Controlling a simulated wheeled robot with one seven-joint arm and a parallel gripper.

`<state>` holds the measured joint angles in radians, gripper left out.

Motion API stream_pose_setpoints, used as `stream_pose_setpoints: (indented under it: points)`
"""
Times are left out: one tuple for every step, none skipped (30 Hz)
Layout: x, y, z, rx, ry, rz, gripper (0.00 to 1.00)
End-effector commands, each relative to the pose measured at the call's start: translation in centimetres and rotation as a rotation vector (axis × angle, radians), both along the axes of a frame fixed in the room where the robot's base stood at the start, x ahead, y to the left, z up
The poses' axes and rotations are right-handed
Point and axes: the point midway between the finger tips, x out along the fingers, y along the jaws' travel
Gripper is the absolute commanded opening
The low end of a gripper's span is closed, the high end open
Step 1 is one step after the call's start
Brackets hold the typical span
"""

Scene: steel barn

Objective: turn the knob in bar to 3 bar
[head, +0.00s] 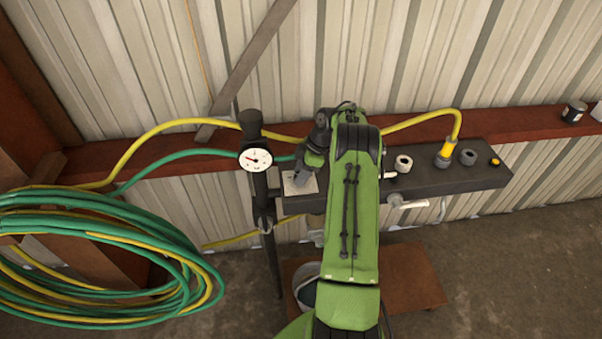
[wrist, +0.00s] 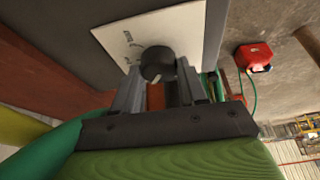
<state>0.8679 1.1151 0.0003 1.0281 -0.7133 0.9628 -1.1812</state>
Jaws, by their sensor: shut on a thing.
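The knob (wrist: 157,64) is dark and round, on a white scale plate (wrist: 112,38) with black markings; most of the scale is too small or hidden to read. In the head view the plate (head: 296,187) sits at the left end of a dark panel (head: 440,180). My gripper (wrist: 160,80) is shut on the knob, one finger on each side of it. In the head view my gripper (head: 303,176) covers the knob. A round white gauge (head: 256,159) with a red needle stands left of the plate; its numbers are unreadable.
Green and yellow hose coils (head: 90,255) hang at the left. A yellow connector (head: 445,152), white fittings and an orange button (head: 495,161) are on the panel to the right. A white tap handle (head: 408,202) sticks out in front. A bucket (head: 306,290) stands below.

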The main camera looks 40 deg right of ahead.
Motion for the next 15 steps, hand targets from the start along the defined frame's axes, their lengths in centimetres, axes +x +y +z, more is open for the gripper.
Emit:
stream_pose_setpoints:
  points:
    - [0.04,-0.02,-0.05,-0.003,-0.002,-0.015,0.11]
    - [0.03,-0.01,-0.08,-0.003,-0.002,-0.028,0.11]
    - [0.04,0.00,-0.10,-0.003,-0.003,-0.050,0.11]
    - [0.04,0.00,-0.10,-0.004,-0.003,-0.066,0.11]
    - [0.00,0.02,-0.15,-0.002,-0.003,-0.085,0.11]
    - [0.02,-0.01,-0.15,-0.003,-0.004,-0.113,0.11]
    - [-0.02,0.01,-0.19,-0.004,-0.003,-0.135,0.11]
    - [-0.01,-0.01,-0.21,-0.004,-0.003,-0.160,0.11]
    - [-0.02,0.01,-0.21,-0.004,-0.003,-0.194,0.11]
    - [-0.01,0.05,-0.24,-0.004,-0.004,-0.219,0.11]
    - [-0.01,0.04,-0.20,-0.004,-0.004,-0.247,0.11]
    - [-0.01,0.07,-0.24,-0.005,-0.005,-0.284,0.11]
    - [-0.01,0.11,-0.22,-0.004,-0.005,-0.311,0.11]
    - [-0.01,0.12,-0.23,-0.003,-0.005,-0.341,0.11]
    - [-0.03,0.11,-0.22,-0.004,-0.005,-0.379,0.11]
